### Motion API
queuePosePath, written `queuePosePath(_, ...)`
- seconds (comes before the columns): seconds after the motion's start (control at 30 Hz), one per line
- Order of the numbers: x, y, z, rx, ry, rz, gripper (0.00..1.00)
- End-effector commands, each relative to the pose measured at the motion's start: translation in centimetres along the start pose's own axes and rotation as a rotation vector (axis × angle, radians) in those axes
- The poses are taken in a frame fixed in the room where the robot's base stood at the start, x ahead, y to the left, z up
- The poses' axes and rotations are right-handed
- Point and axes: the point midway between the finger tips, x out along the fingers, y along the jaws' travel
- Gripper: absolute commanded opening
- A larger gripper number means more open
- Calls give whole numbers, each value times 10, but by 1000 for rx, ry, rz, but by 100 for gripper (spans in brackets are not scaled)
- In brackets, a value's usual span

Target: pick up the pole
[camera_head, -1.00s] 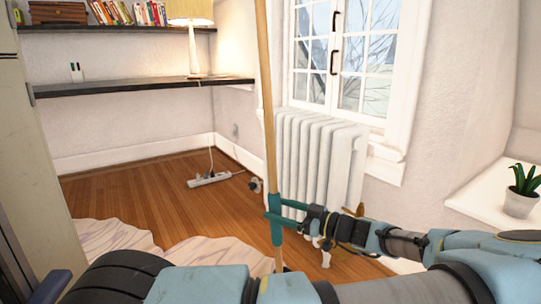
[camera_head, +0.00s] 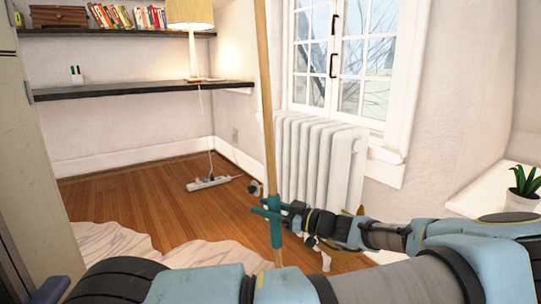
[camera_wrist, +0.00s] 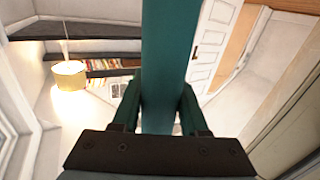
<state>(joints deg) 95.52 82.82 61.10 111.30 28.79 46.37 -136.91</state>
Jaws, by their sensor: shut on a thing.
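The pole (camera_head: 267,110) is long, thin and pale wood, with a teal section (camera_head: 276,228) low on it. It stands nearly upright in the head view, and its top runs out of the picture. My gripper (camera_head: 274,211) is shut on the teal section, with a finger on either side. In the wrist view the teal section (camera_wrist: 165,65) runs up between the fingers of my gripper (camera_wrist: 158,105). The pole's lower end is hidden behind my own body, so I cannot tell whether it touches the floor.
A white radiator (camera_head: 318,165) stands close behind the pole, under the window (camera_head: 345,60). A power strip (camera_head: 209,183) lies on the wooden floor (camera_head: 140,190). A pale rug (camera_head: 110,240) lies at left. A desk shelf (camera_head: 140,89) with a lamp (camera_head: 191,35) is at the back. A potted plant (camera_head: 522,188) sits at right.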

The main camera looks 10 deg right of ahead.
Motion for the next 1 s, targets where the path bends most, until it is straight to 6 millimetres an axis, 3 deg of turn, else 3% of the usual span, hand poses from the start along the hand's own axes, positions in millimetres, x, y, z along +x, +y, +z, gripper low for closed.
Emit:
queuePosePath(0.03, 0, 0, 0, 0, 0, 0, 28)
queuePosePath(0.3, 0, 0, 0, 0, 0, 0, 0)
queuePosePath(0.83, 0, 0, -3, 0, 1, 0, 0)
queuePosePath(1.0, 0, 2, -23, -3, 1, 0, 0)
